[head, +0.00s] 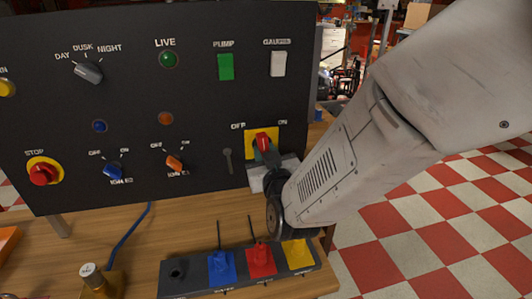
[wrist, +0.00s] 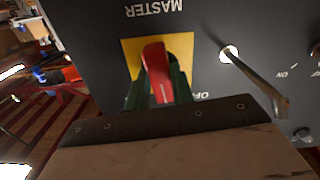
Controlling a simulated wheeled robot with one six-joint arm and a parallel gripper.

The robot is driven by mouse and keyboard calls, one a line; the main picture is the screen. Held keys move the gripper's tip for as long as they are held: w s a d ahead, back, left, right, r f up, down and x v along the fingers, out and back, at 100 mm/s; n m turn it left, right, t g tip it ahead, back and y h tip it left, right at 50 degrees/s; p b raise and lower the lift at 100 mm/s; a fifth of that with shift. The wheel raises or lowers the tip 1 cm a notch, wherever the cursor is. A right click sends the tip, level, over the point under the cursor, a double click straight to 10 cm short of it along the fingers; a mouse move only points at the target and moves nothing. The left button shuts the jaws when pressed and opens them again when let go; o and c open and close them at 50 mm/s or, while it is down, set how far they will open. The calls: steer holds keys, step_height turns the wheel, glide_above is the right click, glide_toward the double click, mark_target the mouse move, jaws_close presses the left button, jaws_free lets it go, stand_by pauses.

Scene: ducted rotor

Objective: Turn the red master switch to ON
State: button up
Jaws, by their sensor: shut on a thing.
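The red master switch (head: 263,139) has a red handle on a yellow plate (head: 250,133) at the right of the black panel. In the head view, OFF is printed at the plate's upper left and ON at its upper right. My gripper (head: 267,152) is at the handle, coming from the lower right. The wrist view shows the red handle (wrist: 157,72) upside down, between the dark green fingers of my gripper (wrist: 158,90), which is shut on it. There the handle stands near upright, slightly tilted. The ON label is hidden there; OFF is partly covered.
A grey lever (head: 227,160) is just left of the switch; it also shows close to my gripper in the wrist view (wrist: 255,78). Below, a dark block (head: 195,280) with blue, red and yellow parts sits on the wooden bench. Checkered floor (head: 400,235) lies to the right.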

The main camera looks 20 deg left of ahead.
steer(key=m, duration=1)
steer(key=shift+s+a, duration=0.1)
steer(key=shift+m, duration=0.3)
stand_by(0.3)
steer(key=o, duration=1)
steer(key=shift+s, duration=0.1)
steer(key=v, duration=0.7)
steer(key=shift+s+d, duration=0.2)
steer(key=shift+d, duration=0.1)
